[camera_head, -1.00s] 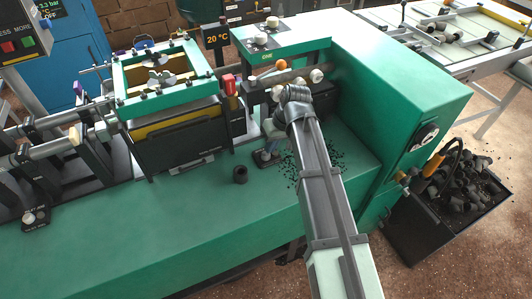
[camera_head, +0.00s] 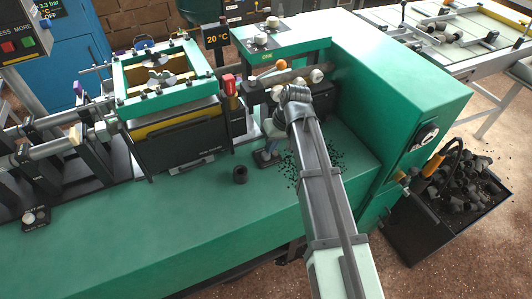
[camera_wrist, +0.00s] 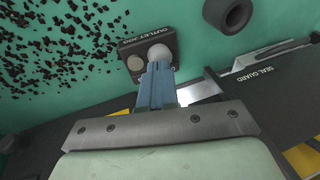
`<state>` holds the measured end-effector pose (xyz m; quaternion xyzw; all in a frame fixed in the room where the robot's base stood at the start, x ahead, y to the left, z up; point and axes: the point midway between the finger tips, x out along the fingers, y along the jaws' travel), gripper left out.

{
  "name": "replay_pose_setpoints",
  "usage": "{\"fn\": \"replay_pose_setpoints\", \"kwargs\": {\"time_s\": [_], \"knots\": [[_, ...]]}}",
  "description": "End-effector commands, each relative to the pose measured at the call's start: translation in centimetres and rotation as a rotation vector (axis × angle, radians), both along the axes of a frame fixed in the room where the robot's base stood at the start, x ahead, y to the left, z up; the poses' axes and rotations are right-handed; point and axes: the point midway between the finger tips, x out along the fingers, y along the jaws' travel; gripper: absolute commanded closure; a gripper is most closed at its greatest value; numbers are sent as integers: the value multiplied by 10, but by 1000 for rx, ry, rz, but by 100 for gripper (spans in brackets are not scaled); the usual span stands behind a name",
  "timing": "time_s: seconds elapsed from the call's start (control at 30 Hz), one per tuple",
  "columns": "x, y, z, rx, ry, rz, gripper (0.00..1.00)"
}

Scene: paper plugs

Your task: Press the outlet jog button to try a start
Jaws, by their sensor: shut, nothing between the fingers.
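The outlet jog box (camera_wrist: 146,55) is a small black box with the words OUTLET JOG, seen upside down in the wrist view. It carries a round white button (camera_wrist: 159,51) and a beige disc (camera_wrist: 135,62). In the head view the box (camera_head: 265,160) stands on the green machine top, partly hidden by my gripper (camera_head: 270,150). In the wrist view my gripper (camera_wrist: 158,68) has its blue fingers shut and empty. Their tips overlap the near edge of the white button; I cannot tell whether they touch or press it.
A dark ring-shaped plug (camera_head: 240,174) stands left of the box. Black crumbs (camera_head: 338,157) lie to its right. The seal guard (camera_wrist: 260,82) is close to the gripper. A black crate of dark plugs (camera_head: 455,200) stands at the right.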

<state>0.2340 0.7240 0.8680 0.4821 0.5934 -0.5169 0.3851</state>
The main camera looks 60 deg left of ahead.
Motion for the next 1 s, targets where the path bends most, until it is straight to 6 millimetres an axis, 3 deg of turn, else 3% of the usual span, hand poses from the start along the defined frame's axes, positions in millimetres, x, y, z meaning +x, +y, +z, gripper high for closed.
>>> {"fn": "replay_pose_setpoints", "kwargs": {"time_s": [1.0], "knots": [[0, 0, -11, 0, 0, 0, 100]]}}
